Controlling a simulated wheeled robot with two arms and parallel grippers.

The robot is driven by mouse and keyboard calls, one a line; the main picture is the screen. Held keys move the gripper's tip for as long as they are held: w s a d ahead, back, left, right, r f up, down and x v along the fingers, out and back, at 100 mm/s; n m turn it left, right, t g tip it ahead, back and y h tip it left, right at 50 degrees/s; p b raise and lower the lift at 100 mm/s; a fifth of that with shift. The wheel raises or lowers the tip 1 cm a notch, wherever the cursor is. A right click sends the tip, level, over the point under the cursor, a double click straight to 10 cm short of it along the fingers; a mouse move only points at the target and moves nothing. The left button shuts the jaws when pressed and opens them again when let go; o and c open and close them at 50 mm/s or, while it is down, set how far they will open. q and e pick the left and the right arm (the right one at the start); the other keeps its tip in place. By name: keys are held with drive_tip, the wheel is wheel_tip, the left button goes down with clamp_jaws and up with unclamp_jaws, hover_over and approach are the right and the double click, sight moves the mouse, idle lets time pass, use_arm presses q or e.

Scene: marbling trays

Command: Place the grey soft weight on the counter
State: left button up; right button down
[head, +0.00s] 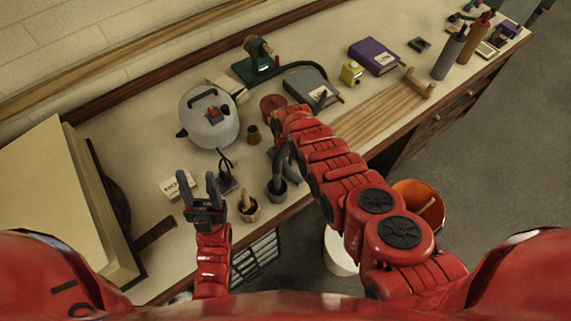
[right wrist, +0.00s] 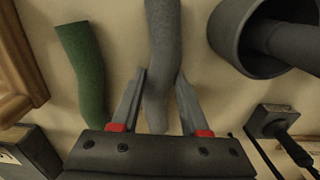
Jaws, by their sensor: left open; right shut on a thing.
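The grey soft weight (right wrist: 163,45) is a long, limp grey roll in the right wrist view. My right gripper (right wrist: 161,90) is shut on it, with one finger on each side near its lower end. Whether the weight touches the counter (right wrist: 120,40) is hard to tell. In the head view my right arm reaches over the counter (head: 150,150), and the hand largely hides the weight. My left gripper (head: 198,184) is open and empty above the counter's front part, beside a small white box (head: 175,187).
A green soft roll (right wrist: 82,70) lies left of the grey one in the right wrist view. A dark grey cup (right wrist: 228,40) holding a thick rod stands right.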

sight(285, 164)
drive_tip(key=shift+c, duration=2.1)
unclamp_jaws()
wheel_tip(285, 164, up, 4)
drive_tip(key=p, duration=0.3)
drive_tip(key=shift+w+f, duration=0.1)
drive_tip(key=shift+f, duration=0.05)
drive_tip(key=shift+r, duration=0.2)
wheel_tip(285, 164, up, 2)
drive_tip(key=shift+r+p, duration=0.25)
drive_tip(key=shift+p, duration=0.15)
drive_tip(key=shift+a+r+b, duration=0.1)
drive_tip(key=shift+r+b, duration=0.2)
drive_tip(key=shift+b, duration=0.05)
wheel_tip(285, 164, up, 5)
drive_tip(key=shift+b, duration=0.7)
